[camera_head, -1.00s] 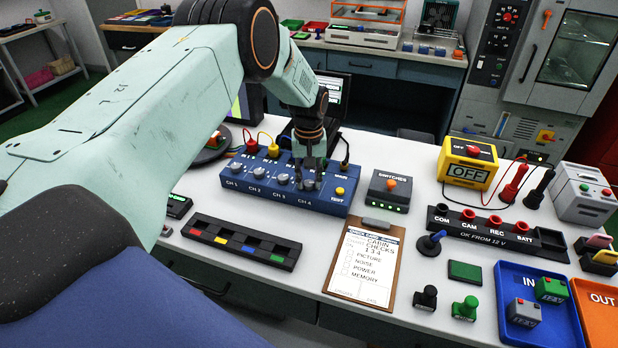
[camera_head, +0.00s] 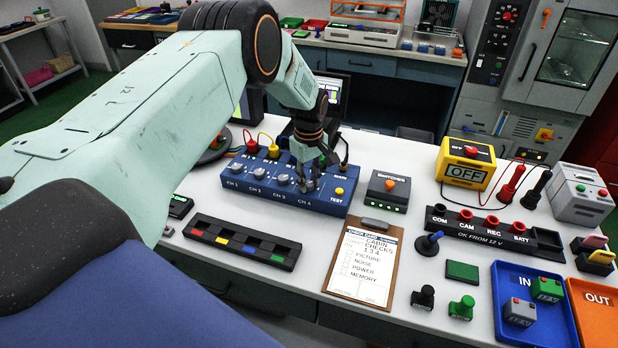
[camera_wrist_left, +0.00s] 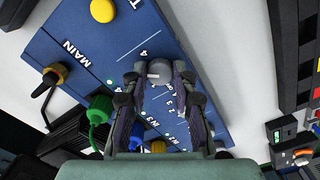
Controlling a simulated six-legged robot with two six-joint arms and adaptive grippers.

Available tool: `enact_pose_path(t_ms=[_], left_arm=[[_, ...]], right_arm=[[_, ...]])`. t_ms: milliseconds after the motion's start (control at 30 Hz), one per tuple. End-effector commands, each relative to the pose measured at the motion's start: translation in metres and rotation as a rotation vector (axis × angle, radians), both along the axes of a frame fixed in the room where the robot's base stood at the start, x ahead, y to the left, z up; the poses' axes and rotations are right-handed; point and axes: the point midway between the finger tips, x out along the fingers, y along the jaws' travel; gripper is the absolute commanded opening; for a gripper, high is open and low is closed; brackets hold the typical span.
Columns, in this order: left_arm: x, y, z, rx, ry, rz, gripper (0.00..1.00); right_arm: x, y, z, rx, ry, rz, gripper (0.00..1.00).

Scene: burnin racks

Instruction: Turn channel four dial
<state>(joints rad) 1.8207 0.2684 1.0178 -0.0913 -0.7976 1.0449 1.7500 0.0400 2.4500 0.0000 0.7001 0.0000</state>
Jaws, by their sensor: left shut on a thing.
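The blue channel box (camera_head: 322,205) stands on the white bench, with a row of grey dials marked CH 1 to CH 4. My left gripper (camera_head: 306,188) points down at the channel four dial and covers it in the head view. In the left wrist view the channel four dial (camera_wrist_left: 160,71) is a grey round knob between the two fingertips of my left gripper (camera_wrist_left: 158,78), which is shut on it. My right gripper is not in view.
Red, yellow and green plugs stand behind the dials; the green plug (camera_wrist_left: 100,110) is close to my fingers. A yellow TEST button (camera_head: 339,191) is on the box's right. A switches box (camera_head: 388,193) and a clipboard (camera_head: 365,262) lie nearby.

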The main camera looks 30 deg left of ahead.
Motion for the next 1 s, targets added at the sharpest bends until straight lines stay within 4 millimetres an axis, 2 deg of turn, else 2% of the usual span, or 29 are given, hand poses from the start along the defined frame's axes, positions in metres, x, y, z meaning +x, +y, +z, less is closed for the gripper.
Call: enact_pose_path(t_ms=[600,633,867,1000], left_arm=[[0.0027,0.0028,0.0022,0.004,-0.009,0.042,0.0],[0.0027,0.0028,0.0022,0.004,-0.009,0.042,0.3],[0.0015,0.0015,0.0012,0.003,-0.005,0.042,0.49],[0.001,0.001,0.0008,0.002,-0.004,0.041,0.5]], right_arm=[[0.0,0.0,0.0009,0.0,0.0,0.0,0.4],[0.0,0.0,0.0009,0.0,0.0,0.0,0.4],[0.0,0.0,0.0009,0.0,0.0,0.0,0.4],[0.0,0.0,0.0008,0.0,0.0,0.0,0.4]])
